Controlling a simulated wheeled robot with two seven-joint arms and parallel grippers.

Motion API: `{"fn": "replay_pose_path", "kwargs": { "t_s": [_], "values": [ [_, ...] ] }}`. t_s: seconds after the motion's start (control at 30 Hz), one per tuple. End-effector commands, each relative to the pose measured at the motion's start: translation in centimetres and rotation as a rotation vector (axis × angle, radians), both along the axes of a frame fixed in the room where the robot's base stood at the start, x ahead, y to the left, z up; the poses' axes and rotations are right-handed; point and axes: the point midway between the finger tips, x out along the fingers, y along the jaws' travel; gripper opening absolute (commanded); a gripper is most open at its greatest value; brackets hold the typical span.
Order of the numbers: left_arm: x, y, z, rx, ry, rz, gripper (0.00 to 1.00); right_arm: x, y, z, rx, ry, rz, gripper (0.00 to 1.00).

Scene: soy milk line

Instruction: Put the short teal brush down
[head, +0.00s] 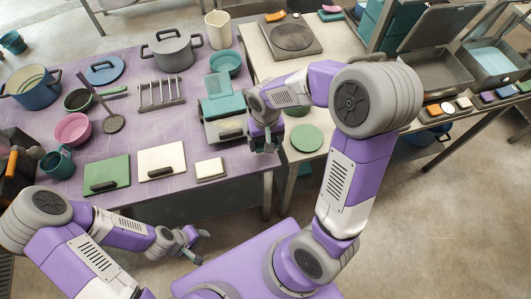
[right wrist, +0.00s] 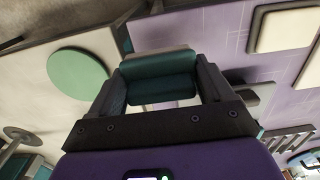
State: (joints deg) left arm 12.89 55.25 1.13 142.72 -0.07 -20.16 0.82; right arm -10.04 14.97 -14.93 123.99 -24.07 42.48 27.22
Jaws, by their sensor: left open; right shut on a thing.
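The short teal brush (right wrist: 158,84) shows in the right wrist view as a dark teal block with a paler strip along its far edge. My right gripper (right wrist: 161,72) is shut on it, one finger on each side. In the head view my right gripper (head: 264,147) is by the right front corner of the purple table, left of the green round mat. There the brush is too small and covered to make out clearly. My left gripper (head: 196,244) is open and empty, low in front of the purple table's front edge.
The purple table (head: 140,100) carries a green board (head: 106,170), a white board (head: 160,162), a small pale block (head: 210,168) and a teal-topped device (head: 220,100). A pale table (head: 262,50) at right holds a round green mat (head: 307,138).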

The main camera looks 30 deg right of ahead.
Motion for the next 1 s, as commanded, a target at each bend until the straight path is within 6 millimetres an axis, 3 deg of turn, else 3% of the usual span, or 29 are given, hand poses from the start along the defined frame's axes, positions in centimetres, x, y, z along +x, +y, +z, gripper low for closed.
{"fn": "replay_pose_path", "kwargs": {
  "t_s": [0.1,0.27,0.5,0.87,0.9,1.0],
  "values": [
    [0.0,0.0,-0.6,0.000,0.000,0.000,0.43,0.0,0.0,-2.0,-0.001,0.002,0.000,0.56],
    [0.0,0.0,-0.8,0.000,0.000,0.000,0.43,0.0,0.0,-3.0,-0.001,0.001,0.000,0.56],
    [0.0,0.0,-1.7,0.000,0.000,0.000,0.43,0.0,0.0,-6.1,-0.001,0.000,0.001,0.56],
    [0.0,0.0,-1.9,0.000,0.000,0.000,0.43,0.1,0.0,-6.5,0.000,-0.002,0.001,0.56],
    [0.0,0.0,-2.0,0.000,0.000,0.000,0.43,0.0,0.0,-6.6,0.000,-0.002,0.001,0.82],
    [0.0,0.0,-1.9,0.000,0.000,0.000,0.43,0.0,0.0,-6.5,0.000,-0.001,0.001,0.97]
  ]
}}
